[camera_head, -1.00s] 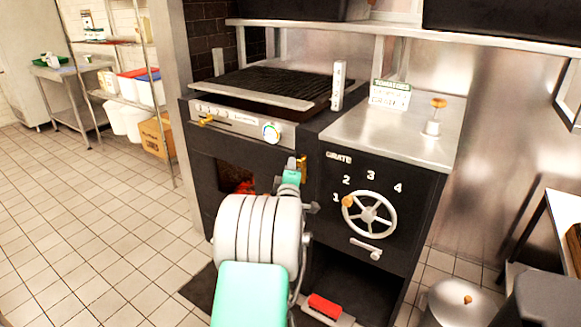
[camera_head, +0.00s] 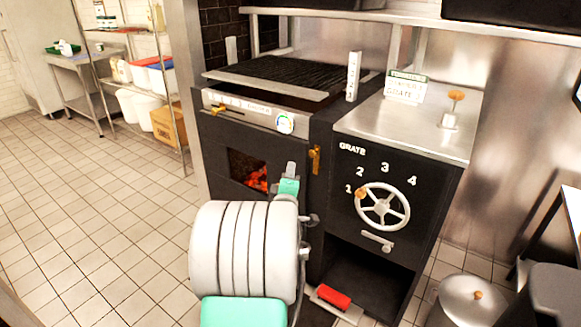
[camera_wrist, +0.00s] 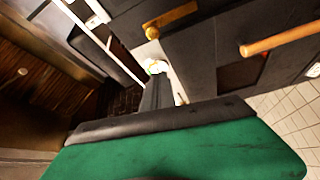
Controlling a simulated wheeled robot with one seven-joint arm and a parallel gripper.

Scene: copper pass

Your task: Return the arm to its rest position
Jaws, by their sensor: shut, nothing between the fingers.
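My arm shows in the head view as a ribbed white link with teal covers, folded low in front of the grill. My gripper (camera_head: 291,170) is small, grey and partly hidden beyond the teal wrist. It points toward the black front of the grill, left of the brass door handle (camera_head: 315,160), with no clear contact. In the wrist view my gripper (camera_wrist: 158,95) is a narrow dark shape beyond the green cover, shut and empty.
The black grill unit (camera_head: 408,240) fills the centre, with glowing embers in its window (camera_head: 248,172) and a spoked grate wheel (camera_head: 383,207). A red-handled tool (camera_head: 334,299) lies low in front. A lidded metal pot (camera_head: 476,298) stands right. The tiled floor at left is clear.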

